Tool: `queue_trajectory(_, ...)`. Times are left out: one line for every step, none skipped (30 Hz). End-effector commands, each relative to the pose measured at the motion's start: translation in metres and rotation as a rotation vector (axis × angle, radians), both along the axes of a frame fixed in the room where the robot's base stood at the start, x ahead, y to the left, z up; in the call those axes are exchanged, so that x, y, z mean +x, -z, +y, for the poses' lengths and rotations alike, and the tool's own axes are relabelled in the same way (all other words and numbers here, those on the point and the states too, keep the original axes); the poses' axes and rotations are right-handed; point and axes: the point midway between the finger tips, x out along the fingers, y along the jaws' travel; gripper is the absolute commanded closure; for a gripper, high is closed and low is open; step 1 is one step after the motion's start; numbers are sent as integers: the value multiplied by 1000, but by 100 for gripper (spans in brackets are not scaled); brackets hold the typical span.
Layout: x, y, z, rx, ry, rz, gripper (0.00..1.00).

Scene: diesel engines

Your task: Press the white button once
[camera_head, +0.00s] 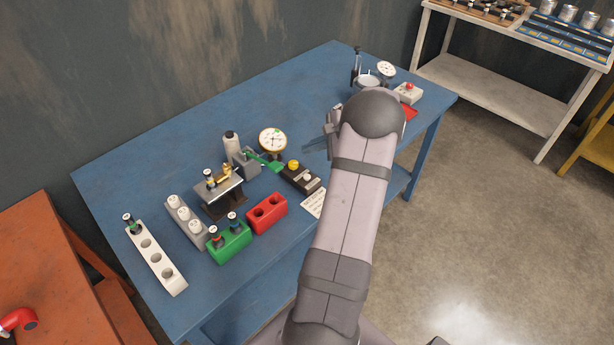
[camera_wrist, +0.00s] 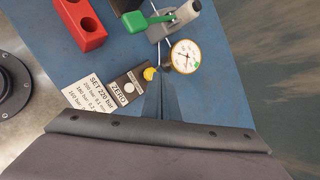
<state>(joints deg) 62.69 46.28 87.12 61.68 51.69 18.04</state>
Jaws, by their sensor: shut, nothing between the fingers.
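The white button (camera_head: 307,177) sits on a dark box (camera_head: 297,180) on the blue table, beside a yellow knob (camera_head: 293,165). In the wrist view the white button (camera_wrist: 129,87) lies next to a ZERO label, left of the yellow knob (camera_wrist: 149,74). My gripper (camera_head: 310,146) is shut and empty. In the head view it is above the table, to the upper right of the box. In the wrist view its fingertips (camera_wrist: 166,76) appear just right of the yellow knob, and apart from the white button. The height of the tips above the box is hard to tell.
A round gauge (camera_head: 273,140) and a green-handled lever (camera_head: 264,161) stand behind the box. A red block (camera_head: 267,214) and a printed card (camera_head: 313,203) lie near it. A white box with a red button (camera_head: 408,93) is at the table's right end.

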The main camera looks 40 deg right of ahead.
Motion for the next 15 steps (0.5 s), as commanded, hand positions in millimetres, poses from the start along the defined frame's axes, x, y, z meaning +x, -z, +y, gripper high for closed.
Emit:
queue_trajectory(0, 3, 0, 1, 1, 0, 100)
queue_trajectory(0, 4, 0, 1, 0, 1, 100)
queue_trajectory(0, 6, 0, 1, 0, 1, 100)
queue_trajectory(0, 8, 0, 1, 0, 1, 100)
queue_trajectory(0, 10, 0, 1, 0, 1, 100)
queue_trajectory(0, 14, 0, 1, 0, 1, 100)
queue_trajectory(0, 16, 0, 1, 0, 1, 100)
queue_trajectory(0, 19, 0, 1, 0, 1, 100)
queue_trajectory(0, 23, 0, 2, 0, 0, 100)
queue_trajectory(0, 26, 0, 1, 0, 1, 100)
queue_trajectory(0, 29, 0, 1, 0, 1, 100)
queue_trajectory(0, 34, 0, 1, 0, 1, 100)
queue_trajectory(0, 37, 0, 1, 0, 1, 100)
queue_trajectory(0, 41, 0, 1, 0, 1, 100)
queue_trajectory(0, 46, 0, 1, 0, 1, 100)
